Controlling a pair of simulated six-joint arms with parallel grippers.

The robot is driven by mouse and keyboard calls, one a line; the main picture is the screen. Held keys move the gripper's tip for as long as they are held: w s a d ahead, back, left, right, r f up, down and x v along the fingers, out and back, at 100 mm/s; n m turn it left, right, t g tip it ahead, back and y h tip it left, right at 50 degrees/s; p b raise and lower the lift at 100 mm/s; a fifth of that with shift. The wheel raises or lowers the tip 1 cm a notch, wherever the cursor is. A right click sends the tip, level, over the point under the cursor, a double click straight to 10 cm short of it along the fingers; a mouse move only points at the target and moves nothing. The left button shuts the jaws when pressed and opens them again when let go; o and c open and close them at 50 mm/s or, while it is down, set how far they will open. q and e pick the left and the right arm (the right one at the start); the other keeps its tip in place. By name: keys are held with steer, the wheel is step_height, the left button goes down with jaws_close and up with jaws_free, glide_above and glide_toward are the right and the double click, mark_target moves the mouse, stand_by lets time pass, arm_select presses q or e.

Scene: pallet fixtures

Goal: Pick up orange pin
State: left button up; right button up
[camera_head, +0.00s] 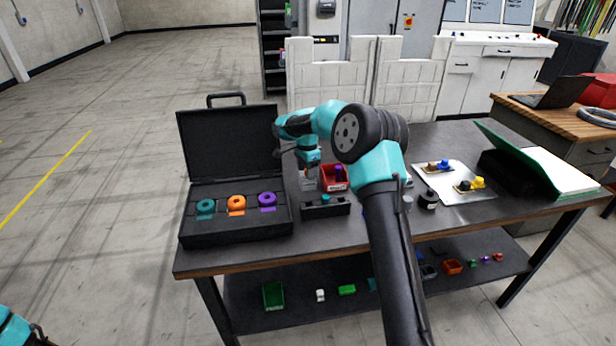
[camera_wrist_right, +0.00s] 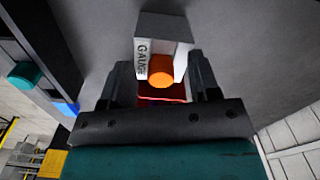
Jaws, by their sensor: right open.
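The orange pin (camera_wrist_right: 161,70) shows in the right wrist view as a round orange end at a pale grey block (camera_wrist_right: 165,27) marked GAUGE. My right gripper (camera_wrist_right: 162,80) is open, with one dark finger on each side of the pin and block. I cannot tell whether the fingers touch them. In the head view my right gripper (camera_head: 309,180) points down over the table, left of the red bin. The orange pin cannot be made out there, behind the gripper. Only a piece of my left arm shows at the lower left corner.
An open black case (camera_head: 236,240) holds teal, orange and purple rings on the left. A dark tray (camera_head: 340,208) with a teal pin (camera_head: 326,198) stands in front of the gripper. The red bin (camera_head: 334,187) stands close right. A pale plate (camera_head: 452,180) with parts lies further right.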

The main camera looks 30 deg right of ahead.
steer(key=shift+c, duration=0.3)
jaws_close()
stand_by(0.4)
steer(key=shift+r, duration=0.15)
